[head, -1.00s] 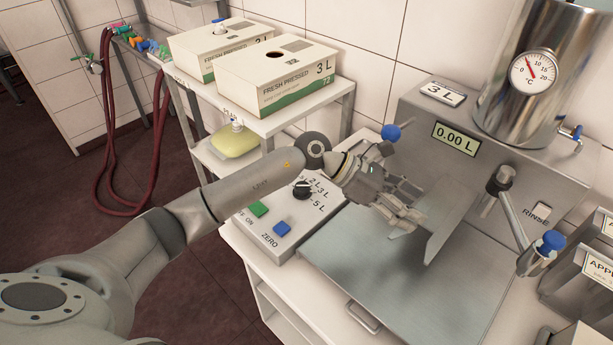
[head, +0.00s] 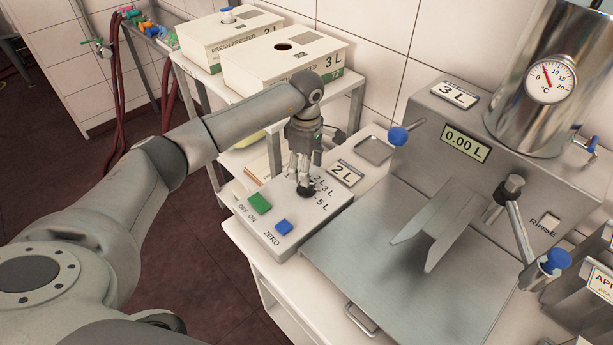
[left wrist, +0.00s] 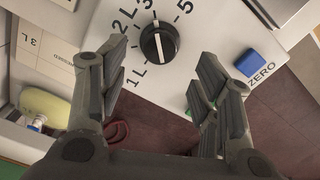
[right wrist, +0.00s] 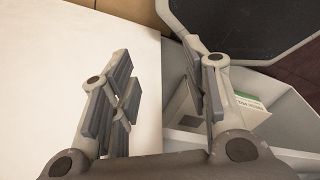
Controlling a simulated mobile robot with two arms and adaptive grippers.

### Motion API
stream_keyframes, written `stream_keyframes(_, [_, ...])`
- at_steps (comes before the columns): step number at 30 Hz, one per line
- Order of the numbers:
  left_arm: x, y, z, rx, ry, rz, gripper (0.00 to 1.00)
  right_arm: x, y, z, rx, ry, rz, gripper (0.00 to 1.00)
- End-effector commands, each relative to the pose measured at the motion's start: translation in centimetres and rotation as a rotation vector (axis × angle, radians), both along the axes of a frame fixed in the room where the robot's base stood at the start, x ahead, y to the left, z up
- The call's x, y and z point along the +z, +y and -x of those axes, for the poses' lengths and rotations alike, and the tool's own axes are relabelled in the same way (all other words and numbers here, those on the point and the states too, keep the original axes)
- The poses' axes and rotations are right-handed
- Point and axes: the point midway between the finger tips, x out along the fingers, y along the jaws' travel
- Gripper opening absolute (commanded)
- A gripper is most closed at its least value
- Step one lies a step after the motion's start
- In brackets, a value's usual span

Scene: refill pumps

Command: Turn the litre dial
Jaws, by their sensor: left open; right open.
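The litre dial (head: 306,190) is a round black knob on the grey control box (head: 262,232), with 1 L, 2 L, 3 L and 5 L marks around it. In the left wrist view the dial (left wrist: 158,42) shows a white pointer line lying nearly upright in the picture, toward the 2 L and 3 L side. My left gripper (head: 303,178) points down over the dial, its fingers open and spread either side of it in the wrist view; contact cannot be told. My right gripper (right wrist: 158,68) is open and empty over a white surface, outside the head view.
A green ON/OFF button (head: 260,203) and a blue ZERO button (head: 283,227) sit close to the dial. A 2 L plate (head: 345,173) lies behind it. The filler display (head: 465,142) reads 0.00 L. A blue-knobbed lever (head: 398,135) stands to the right.

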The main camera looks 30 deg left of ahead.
Motion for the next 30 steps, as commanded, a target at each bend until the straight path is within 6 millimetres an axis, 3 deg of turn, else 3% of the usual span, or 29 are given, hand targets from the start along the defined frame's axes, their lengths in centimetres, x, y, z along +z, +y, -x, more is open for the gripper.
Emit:
stream_keyframes(9, [-4.6,-0.1,0.0,-0.001,0.001,0.002,0.58,1.9,0.2,0.0,0.0,0.0,-0.002,0.43])
stream_keyframes(21, [-5.5,-0.1,0.0,-0.001,-0.001,0.002,0.57,1.9,0.1,0.0,0.001,0.0,-0.002,0.43])
stream_keyframes(30, [-5.4,-0.1,0.0,-0.001,-0.001,0.002,0.18,1.9,0.1,0.0,0.002,0.0,-0.001,0.43])
